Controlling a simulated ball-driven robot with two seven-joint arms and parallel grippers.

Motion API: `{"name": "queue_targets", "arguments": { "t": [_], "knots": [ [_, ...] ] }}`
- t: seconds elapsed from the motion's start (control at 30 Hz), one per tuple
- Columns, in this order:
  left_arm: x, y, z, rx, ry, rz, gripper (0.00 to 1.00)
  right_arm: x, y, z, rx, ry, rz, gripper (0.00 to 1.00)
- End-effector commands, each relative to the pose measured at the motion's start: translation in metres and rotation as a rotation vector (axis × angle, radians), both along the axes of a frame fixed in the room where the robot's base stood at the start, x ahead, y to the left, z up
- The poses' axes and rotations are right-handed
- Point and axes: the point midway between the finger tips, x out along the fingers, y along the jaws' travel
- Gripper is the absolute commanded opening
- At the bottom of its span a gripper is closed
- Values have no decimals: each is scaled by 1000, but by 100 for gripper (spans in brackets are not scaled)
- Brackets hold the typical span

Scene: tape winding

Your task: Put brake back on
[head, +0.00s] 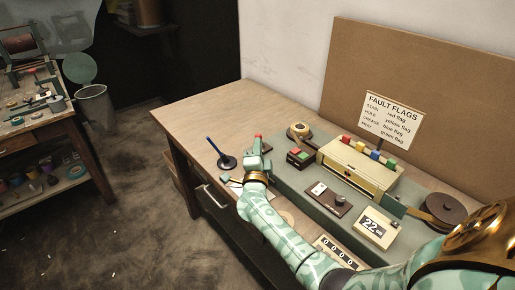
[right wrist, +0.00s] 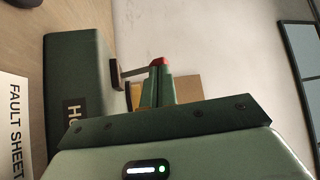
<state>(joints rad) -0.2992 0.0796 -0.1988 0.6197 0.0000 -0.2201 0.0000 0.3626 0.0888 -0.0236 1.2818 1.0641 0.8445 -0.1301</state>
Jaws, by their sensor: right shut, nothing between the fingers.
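My right gripper (head: 257,150) is shut and empty at the far left end of the grey-green machine bed (head: 362,233). In the right wrist view its narrow green fingers (right wrist: 161,85) stand together. Red shows at their tip; I cannot tell whether it belongs to the gripper or to a thing behind. A thin metal bar (right wrist: 134,71) on a dark bracket shows beside the fingers, by a green block (right wrist: 75,60) lettered "HO", the rest hidden. I cannot tell whether the bar is the brake or whether the fingers touch it. My left gripper is not in view.
A tape roll (head: 299,131), a red-and-green button box (head: 298,157), a cream box with coloured flags (head: 358,168), a switch panel (head: 327,198), a "22" display (head: 376,228) and a brown reel (head: 444,212) crowd the bench. A dark stand (head: 226,161) is left.

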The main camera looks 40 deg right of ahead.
Motion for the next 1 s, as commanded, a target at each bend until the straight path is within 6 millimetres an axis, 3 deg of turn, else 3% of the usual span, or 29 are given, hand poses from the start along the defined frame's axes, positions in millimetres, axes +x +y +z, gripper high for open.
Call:
{"name": "queue_targets", "arguments": {
  "t": [0.63, 0.77, 1.0],
  "knots": [
    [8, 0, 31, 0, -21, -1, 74, 0, -6, 11, 119, 8, 1, 0],
    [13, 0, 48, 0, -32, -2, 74, 1, -9, 18, 183, 11, 0, 0],
    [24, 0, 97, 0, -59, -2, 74, 2, -21, 31, 382, 27, -1, 0]
  ]
}}
